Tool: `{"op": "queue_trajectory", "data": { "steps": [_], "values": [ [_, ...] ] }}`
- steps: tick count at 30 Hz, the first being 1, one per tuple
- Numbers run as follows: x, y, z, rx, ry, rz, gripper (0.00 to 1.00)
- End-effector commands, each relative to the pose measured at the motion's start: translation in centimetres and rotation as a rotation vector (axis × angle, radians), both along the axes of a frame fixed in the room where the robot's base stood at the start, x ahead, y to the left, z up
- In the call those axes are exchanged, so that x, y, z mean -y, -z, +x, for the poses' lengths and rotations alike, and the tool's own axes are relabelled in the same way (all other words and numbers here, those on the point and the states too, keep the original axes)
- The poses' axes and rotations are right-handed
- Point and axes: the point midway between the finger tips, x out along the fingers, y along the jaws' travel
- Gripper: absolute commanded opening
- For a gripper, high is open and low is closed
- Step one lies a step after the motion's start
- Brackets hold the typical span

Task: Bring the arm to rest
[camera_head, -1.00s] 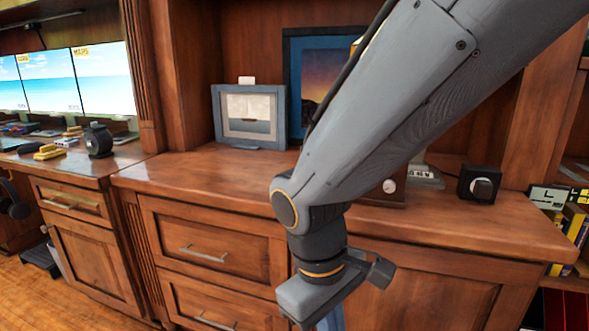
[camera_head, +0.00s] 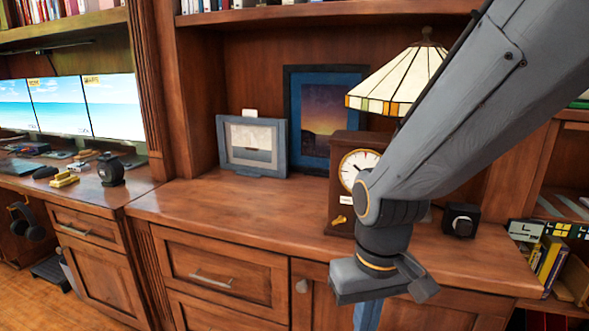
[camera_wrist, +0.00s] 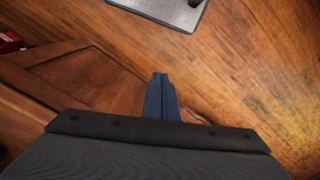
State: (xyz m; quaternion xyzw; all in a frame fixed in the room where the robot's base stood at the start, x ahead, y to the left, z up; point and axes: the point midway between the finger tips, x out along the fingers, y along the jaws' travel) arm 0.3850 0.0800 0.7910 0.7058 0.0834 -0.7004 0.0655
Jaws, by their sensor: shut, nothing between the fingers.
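My gripper (camera_wrist: 160,78) shows in the wrist view as two blue-grey fingers pressed together, empty, pointing down over the wood floor. In the head view my arm comes in from the upper right and bends down at the wrist. The gripper's fingers (camera_head: 367,315) hang below the wrist in front of the cabinet and are cut off by the bottom edge. The arm hides part of a wooden clock (camera_head: 343,205) and part of a stained-glass lamp (camera_head: 395,80).
The wooden counter (camera_head: 230,205) is bare at its left front. A grey picture frame (camera_head: 252,146), a dark-framed picture (camera_head: 322,112) and a black box (camera_head: 461,220) stand on it. Monitors (camera_head: 110,105) are at left. A grey plate (camera_wrist: 150,8) lies on the floor.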

Motion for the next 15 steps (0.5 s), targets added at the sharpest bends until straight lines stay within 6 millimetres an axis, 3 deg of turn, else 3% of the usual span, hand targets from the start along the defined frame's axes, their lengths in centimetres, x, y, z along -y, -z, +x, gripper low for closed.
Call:
{"op": "queue_trajectory", "data": {
  "steps": [1,6,15],
  "values": [
    [0.9,-1.8,-0.3,-0.002,0.026,-0.003,0.00],
    [3.4,-4.8,-0.6,-0.004,0.098,-0.010,0.00],
    [7.0,-8.7,-1.4,-0.007,0.198,-0.019,0.00]
  ]
}}
